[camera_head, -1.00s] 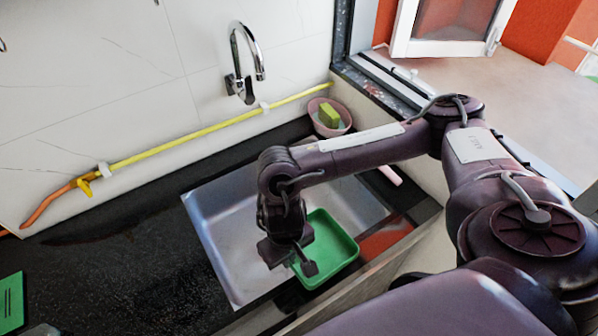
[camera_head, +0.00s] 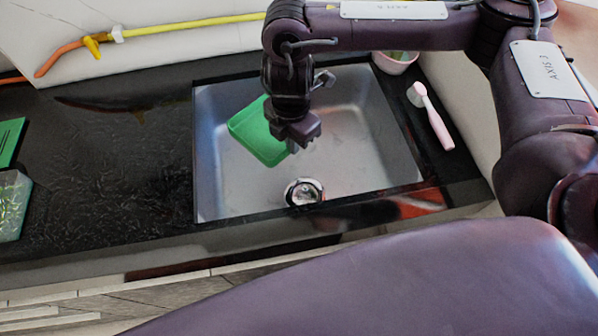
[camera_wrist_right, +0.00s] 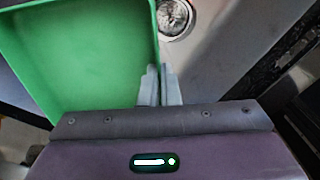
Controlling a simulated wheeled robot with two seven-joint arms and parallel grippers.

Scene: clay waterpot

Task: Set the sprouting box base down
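The green sprouting box base (camera_head: 252,135), an open shallow tray, is over or in the left part of the metal sink (camera_head: 345,150). I cannot tell whether its underside touches the sink floor. My right gripper (camera_head: 291,147) is at its right edge. In the right wrist view the base (camera_wrist_right: 85,50) fills the upper left, and the two fingers of the right gripper (camera_wrist_right: 160,84) are close together on its rim. The gripper looks shut on that wall. My left gripper is not in view.
The sink drain (camera_head: 303,191) is in front of the base. A pink brush (camera_head: 432,117) and a pink bowl (camera_head: 395,62) are right of the sink. A slotted green piece (camera_head: 9,140) and a clear box (camera_head: 11,204) lie far left. The dark counter (camera_head: 110,165) between is mostly clear.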

